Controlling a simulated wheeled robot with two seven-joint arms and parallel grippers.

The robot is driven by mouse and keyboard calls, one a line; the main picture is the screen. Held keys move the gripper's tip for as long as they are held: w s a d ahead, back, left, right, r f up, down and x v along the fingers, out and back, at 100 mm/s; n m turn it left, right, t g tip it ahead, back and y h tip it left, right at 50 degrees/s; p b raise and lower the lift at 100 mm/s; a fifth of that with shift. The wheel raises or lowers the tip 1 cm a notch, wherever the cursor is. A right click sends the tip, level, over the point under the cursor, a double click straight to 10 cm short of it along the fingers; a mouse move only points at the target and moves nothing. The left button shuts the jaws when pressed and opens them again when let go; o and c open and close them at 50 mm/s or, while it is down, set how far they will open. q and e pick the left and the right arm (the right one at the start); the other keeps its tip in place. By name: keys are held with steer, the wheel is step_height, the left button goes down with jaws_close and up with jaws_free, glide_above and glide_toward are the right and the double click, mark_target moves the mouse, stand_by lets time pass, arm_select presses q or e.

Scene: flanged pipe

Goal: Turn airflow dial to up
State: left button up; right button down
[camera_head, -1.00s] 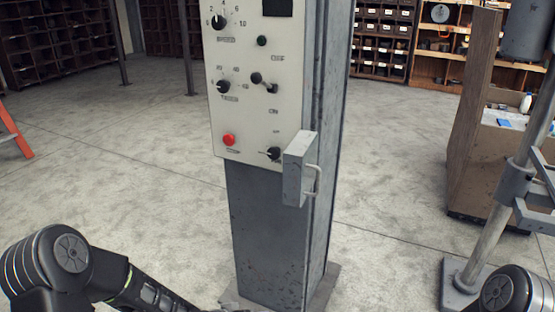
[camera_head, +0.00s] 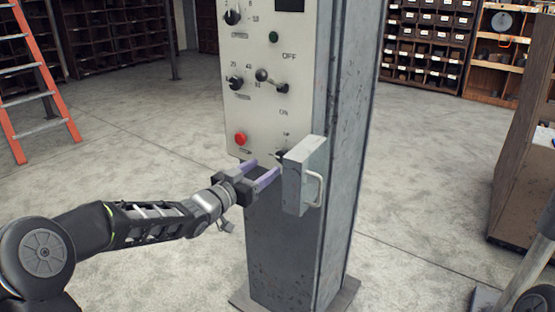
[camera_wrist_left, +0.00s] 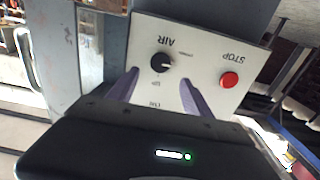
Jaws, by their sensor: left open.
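The airflow dial (camera_head: 280,155) is a small black knob low on the pale control panel (camera_head: 262,115), partly hidden by the grey box with a handle. In the left wrist view the dial (camera_wrist_left: 160,62) sits by upside-down "AIR" lettering; its pale mark points right, toward the red STOP button (camera_wrist_left: 229,80). A small label, seemingly "UP", shows just below the dial there. My left gripper (camera_head: 266,167) is open and empty, its two purple fingers pointing at the panel's lower edge. In the wrist view the fingers (camera_wrist_left: 159,78) flank the space below the dial, with no visible contact.
The grey handled box (camera_head: 304,175) juts out just right of the dial. Other knobs and the red button (camera_head: 240,139) sit above and left on the panel. An orange ladder (camera_head: 38,80) stands far left. The floor around the column is mostly clear.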

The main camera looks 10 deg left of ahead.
mark_target(280, 157)
arm_select(q)
steer(key=x, duration=0.7)
steer(key=shift+w+p, duration=0.15)
steer(key=shift+p, duration=0.2)
jaws_close()
